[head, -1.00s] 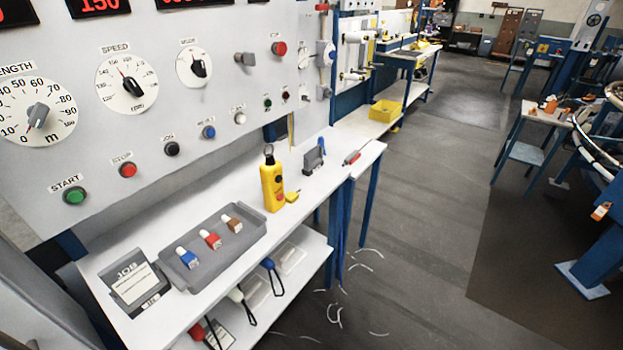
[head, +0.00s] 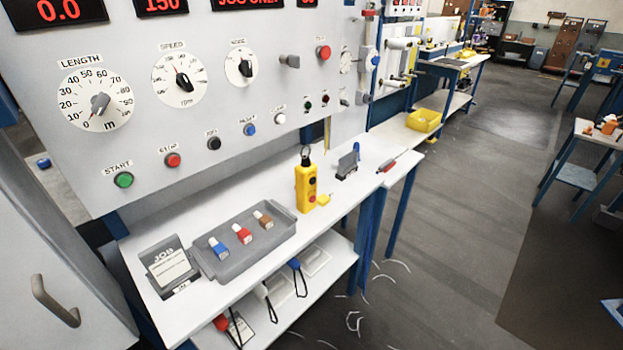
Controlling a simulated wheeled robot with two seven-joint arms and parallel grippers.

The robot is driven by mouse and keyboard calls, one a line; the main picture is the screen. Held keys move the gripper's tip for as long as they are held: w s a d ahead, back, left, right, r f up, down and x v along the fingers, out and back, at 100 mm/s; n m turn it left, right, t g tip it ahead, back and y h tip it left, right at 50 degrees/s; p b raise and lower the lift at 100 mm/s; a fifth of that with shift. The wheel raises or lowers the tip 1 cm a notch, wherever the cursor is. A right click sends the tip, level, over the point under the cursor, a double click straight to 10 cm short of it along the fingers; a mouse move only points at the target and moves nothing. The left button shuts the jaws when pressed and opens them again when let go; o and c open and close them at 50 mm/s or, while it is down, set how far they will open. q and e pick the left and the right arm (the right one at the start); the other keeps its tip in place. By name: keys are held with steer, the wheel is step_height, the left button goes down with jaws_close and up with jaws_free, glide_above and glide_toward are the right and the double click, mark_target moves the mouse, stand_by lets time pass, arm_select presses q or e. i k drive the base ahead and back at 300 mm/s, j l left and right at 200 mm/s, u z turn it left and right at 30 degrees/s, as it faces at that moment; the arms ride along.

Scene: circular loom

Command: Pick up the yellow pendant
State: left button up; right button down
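The yellow pendant (head: 306,185) stands upright on the white shelf below the control panel in the head view. It has a dark ring on top and a red button and dark buttons on its front. A small yellow piece (head: 324,200) lies beside its base on the right. Neither of my grippers shows in the head view.
A grey tray (head: 212,272) with blue, red and brown-capped items sits left of the pendant. A job card holder (head: 170,266) stands at the shelf's left end. A dark grey holder (head: 347,165) and a red-grey tool (head: 387,165) lie to the right. Open floor (head: 450,230) is at right.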

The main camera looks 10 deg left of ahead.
mark_target(305, 170)
steer(key=k+j+z, duration=0.15)
steer(key=z, duration=0.25)
steer(key=k+j+z, duration=0.15)
steer(key=z, duration=0.3)
steer(key=k+z, duration=0.2)
steer(key=z, duration=0.2)
